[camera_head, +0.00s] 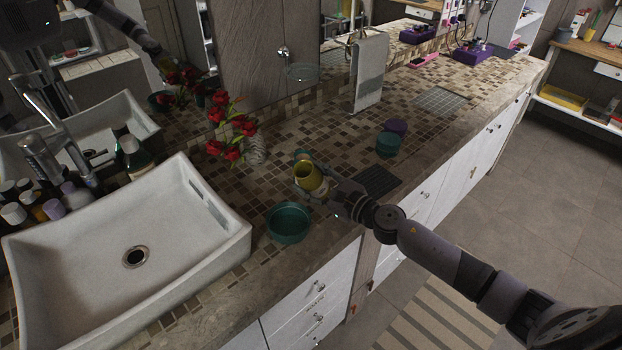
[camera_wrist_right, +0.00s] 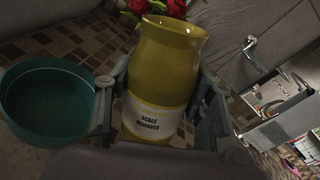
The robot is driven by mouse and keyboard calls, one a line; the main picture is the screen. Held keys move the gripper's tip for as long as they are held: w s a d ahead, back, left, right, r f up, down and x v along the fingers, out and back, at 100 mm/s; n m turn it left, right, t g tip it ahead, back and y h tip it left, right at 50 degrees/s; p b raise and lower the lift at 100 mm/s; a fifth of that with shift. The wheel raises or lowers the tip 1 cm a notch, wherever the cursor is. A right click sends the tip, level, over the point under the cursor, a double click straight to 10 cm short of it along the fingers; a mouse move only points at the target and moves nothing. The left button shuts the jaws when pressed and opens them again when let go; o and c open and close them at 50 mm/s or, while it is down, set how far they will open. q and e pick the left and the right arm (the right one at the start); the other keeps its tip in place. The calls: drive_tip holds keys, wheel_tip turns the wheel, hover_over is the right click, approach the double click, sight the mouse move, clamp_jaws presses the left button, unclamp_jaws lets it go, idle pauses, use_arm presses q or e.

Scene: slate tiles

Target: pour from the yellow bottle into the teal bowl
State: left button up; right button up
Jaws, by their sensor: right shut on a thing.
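The yellow bottle (camera_head: 309,177) is in my right gripper (camera_head: 322,190), tilted, with its open mouth toward the left in the head view. In the right wrist view the yellow bottle (camera_wrist_right: 165,75) stands between the two fingers of my right gripper (camera_wrist_right: 160,110), which are shut on its body around a white label. The teal bowl (camera_head: 288,222) stands on the counter near its front edge, below and left of the bottle. It also shows in the right wrist view (camera_wrist_right: 45,105), left of the bottle and apart from it. The bowl looks empty. My left gripper cannot be made out.
A white sink (camera_head: 130,258) stands left of the bowl. A vase with red flowers (camera_head: 232,130) is behind. A towel stand (camera_head: 369,72) is at the back.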

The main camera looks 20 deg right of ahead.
drive_tip(key=shift+d+f+n+b, duration=0.15)
drive_tip(key=shift+f+n+b, duration=0.25)
drive_tip(key=shift+f, duration=0.25)
drive_tip(key=shift+w+d+f+n, duration=0.1)
drive_tip(key=shift+d+f+n, duration=0.1)
drive_tip(key=shift+f+n, duration=0.45)
drive_tip(key=shift+r+n+h, duration=0.15)
drive_tip(key=shift+n+h, duration=0.1)
drive_tip(key=shift+h, duration=0.05)
drive_tip(key=shift+d+f+n+p, duration=0.1)
drive_tip(key=shift+f+n+p, duration=0.1)
drive_tip(key=shift+n+p, duration=0.35)
drive_tip(key=shift+n, duration=0.35)
drive_tip(key=shift+n+h+p, duration=0.5)
drive_tip(key=shift+n+p, duration=0.65)
drive_tip(key=shift+n, duration=0.45)
drive_tip(key=shift+r+n+h+p, duration=0.3)
drive_tip(key=shift+n+p, duration=0.9)
drive_tip(key=shift+p, duration=0.3)
